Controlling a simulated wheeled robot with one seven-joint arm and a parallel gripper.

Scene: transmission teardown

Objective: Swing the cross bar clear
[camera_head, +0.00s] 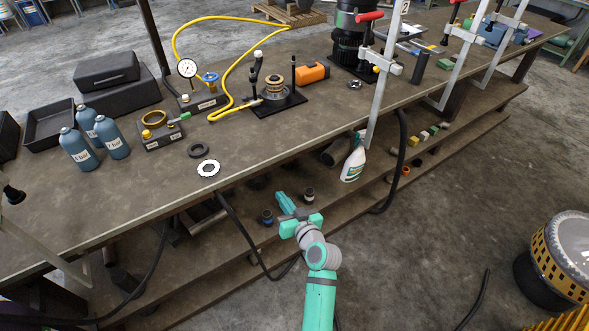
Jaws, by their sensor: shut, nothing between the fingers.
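A small fixture with a black base plate (262,110) stands on the workbench. It carries a stack of metal and brass-coloured rings (274,88) between upright dark posts, one at the left (255,66) and one at the right (293,72). I cannot clearly make out a cross bar on it; one may be foreshortened near the left post. My gripper (284,201) is shut and empty. It is in front of the bench's near edge, well below the fixture in the picture and apart from it.
A yellow hose (176,41) loops behind and beside the fixture. An orange tool (312,73) lies right of it. Upright clamps (383,85) stand along the near edge. A spray bottle (353,163), blue bottles (76,148), a dial gauge (187,68) and loose rings (208,168) are nearby.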

